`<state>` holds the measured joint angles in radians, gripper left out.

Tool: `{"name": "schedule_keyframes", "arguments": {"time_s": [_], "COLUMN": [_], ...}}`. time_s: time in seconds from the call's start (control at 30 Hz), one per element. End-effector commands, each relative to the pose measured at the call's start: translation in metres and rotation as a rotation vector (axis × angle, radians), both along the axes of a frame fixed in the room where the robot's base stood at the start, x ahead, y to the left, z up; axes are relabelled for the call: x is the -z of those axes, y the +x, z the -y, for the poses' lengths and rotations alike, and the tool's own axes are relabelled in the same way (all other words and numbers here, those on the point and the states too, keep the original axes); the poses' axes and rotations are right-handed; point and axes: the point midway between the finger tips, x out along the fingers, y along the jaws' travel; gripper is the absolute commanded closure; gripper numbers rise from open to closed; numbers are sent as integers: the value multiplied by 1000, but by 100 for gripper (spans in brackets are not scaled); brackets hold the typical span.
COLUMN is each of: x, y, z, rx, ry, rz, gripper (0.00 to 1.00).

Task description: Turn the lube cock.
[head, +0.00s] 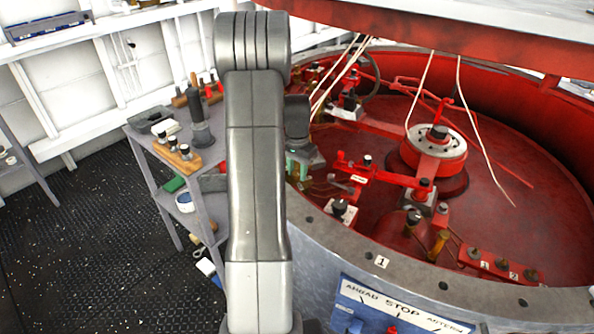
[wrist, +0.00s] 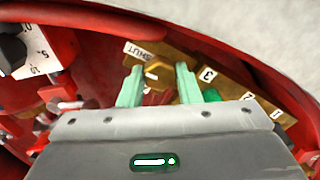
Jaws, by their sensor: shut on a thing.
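In the wrist view, a brass cock (wrist: 155,83) with a short white mark sits between the two pale green fingers of my gripper (wrist: 160,71). It is on a brass plate with a white label reading SHUT (wrist: 145,53) just beyond the fingers, to the left. My gripper is shut on the cock, one finger on each side. The lower part of the cock is hidden behind the grey gripper body. In the head view my gripper (head: 298,165) is at the near left edge of the red well, partly behind my arm; the cock cannot be made out there.
A brass strip (wrist: 232,88) numbered 3, 2, 1 runs right of the fingers. A black-and-white numbered dial (wrist: 25,50) is at upper left. In the head view, red levers (head: 375,175) and hanging white cords (head: 485,150) are close by. A tool shelf (head: 160,165) stands left.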

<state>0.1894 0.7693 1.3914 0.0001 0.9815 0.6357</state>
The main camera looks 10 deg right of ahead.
Motion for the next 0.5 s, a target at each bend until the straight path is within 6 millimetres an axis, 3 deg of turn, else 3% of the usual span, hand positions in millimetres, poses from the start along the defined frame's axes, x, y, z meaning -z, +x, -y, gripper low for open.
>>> {"name": "schedule_keyframes", "arguments": {"time_s": [0.5], "x": [-1], "y": [1], "z": [0], "rx": [99], "ry": [-1], "rz": [3], "gripper": [92]}}
